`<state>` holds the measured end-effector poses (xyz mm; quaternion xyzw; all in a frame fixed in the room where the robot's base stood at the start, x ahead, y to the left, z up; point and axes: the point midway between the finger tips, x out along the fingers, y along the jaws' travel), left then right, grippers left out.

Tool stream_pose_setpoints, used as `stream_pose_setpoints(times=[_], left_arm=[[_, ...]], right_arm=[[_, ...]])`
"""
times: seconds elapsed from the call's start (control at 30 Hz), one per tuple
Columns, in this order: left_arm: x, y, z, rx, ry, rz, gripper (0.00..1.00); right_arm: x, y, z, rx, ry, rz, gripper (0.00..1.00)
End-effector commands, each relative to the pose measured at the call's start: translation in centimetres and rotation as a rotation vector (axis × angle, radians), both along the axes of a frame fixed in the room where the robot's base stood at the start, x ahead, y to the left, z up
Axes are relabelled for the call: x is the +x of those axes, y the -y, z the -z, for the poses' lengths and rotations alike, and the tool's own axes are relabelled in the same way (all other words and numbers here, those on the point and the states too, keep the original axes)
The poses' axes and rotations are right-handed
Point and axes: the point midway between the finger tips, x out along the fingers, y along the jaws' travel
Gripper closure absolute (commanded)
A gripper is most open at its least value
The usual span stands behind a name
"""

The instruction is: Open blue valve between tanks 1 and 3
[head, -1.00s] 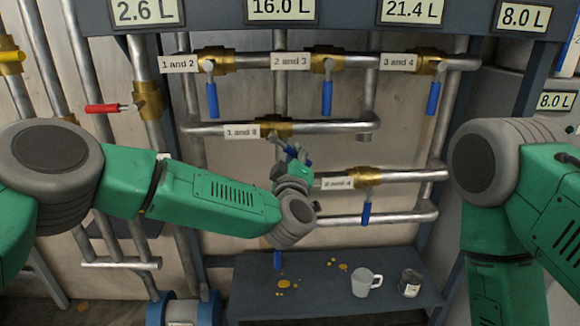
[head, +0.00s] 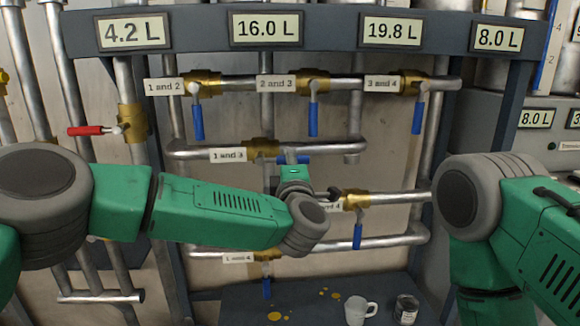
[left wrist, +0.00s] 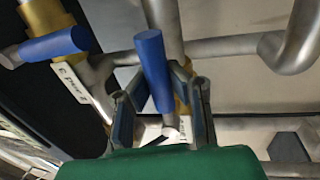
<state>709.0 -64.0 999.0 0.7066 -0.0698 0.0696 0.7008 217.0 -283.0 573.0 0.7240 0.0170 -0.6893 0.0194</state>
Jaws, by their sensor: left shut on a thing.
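The brass valve (head: 262,148) carries the label "1 and 3" (head: 228,155) on a middle pipe. Its blue handle (head: 303,159) points right, roughly along the pipe, and is partly hidden by my left gripper (head: 294,170). In the left wrist view the blue handle (left wrist: 152,60) stands between the two fingers of my left gripper (left wrist: 163,100), which is shut on it. The display at the far left (head: 134,32) reads 4.2 L; the third display (head: 392,31) reads 19.8 L. My right arm shows at the right, but its gripper is out of view.
Blue handles for "1 and 2" (head: 198,121), "2 and 3" (head: 313,119) and "3 and 4" (head: 418,112) hang down above. Another blue handle (head: 357,236) hangs at lower right. A red handle (head: 93,131) is at left. A mug (head: 357,310) and a jar (head: 405,309) stand below.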

Motion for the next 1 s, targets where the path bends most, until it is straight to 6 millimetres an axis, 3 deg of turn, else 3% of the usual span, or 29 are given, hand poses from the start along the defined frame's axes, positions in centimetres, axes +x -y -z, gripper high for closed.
stream_pose_setpoints(times=[0.53, 0.57, 0.6, 0.63, 1.0], left_arm=[[-0.12, 0.05, 0.46, -0.024, -0.011, 0.003, 1.0], [-0.12, 0.05, 0.46, -0.024, -0.011, 0.003, 0.8], [-0.11, 0.04, 0.45, -0.023, -0.01, 0.002, 0.65], [-0.1, 0.03, 0.42, -0.023, -0.01, 0.002, 0.62], [-0.44, 0.17, 0.17, -0.021, -0.004, 0.002, 0.62]], right_arm=[[0.01, 0.0, 0.12, 0.0, 0.0, 0.0, 0.6], [0.01, 0.0, 0.12, 0.0, 0.0, 0.0, 0.6], [0.01, 0.0, 0.12, 0.0, 0.0, 0.0, 0.6], [0.01, 0.0, 0.12, 0.0, 0.0, 0.0, 0.6], [-0.22, -0.02, 0.02, -0.001, 0.003, 0.0, 0.6]])
